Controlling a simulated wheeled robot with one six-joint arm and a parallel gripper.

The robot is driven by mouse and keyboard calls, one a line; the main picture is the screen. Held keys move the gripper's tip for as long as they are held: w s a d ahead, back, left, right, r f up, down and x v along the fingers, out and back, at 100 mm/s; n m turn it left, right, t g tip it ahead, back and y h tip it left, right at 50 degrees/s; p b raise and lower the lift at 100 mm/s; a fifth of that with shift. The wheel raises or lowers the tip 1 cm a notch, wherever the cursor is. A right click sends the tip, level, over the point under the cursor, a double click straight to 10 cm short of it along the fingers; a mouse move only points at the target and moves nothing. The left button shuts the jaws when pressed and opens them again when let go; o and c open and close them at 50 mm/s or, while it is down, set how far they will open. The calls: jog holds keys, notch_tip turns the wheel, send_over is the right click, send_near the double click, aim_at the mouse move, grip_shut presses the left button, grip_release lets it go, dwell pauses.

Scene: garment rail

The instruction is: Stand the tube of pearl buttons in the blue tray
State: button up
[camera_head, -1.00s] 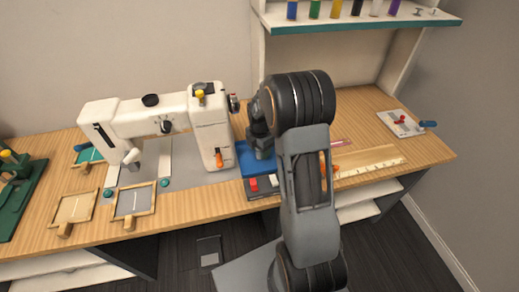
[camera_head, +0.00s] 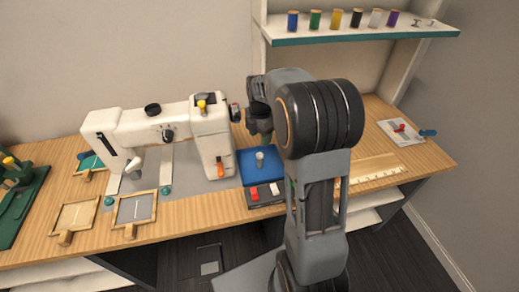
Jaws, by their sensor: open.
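The blue tray (camera_head: 247,172) lies on the table just right of the sewing machine. A small pale tube (camera_head: 260,158) stands upright in the tray, near its middle; I take it for the tube of pearl buttons, though its contents are too small to make out. My gripper (camera_head: 262,141) is open above the tube and looks clear of it. The fingertips are small and partly dark against the table.
A white sewing machine (camera_head: 165,130) stands close on the left. A shelf with several thread spools (camera_head: 337,19) hangs above. A ruler (camera_head: 376,175) lies to the right.

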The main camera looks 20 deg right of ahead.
jog(key=s+a+r+m+t, duration=0.1)
jog(key=s+a+m, duration=0.3)
jog(key=s+m, duration=0.5)
jog(key=s+a+r+m+t, duration=0.2)
jog(key=s+a+m, duration=0.3)
jog(key=s+m, duration=0.4)
jog(key=shift+s+a+r+m, duration=0.15)
jog(key=shift+a+r+m, duration=0.15)
jog(key=shift+r+m, duration=0.8)
jog(key=shift+f+m, duration=0.3)
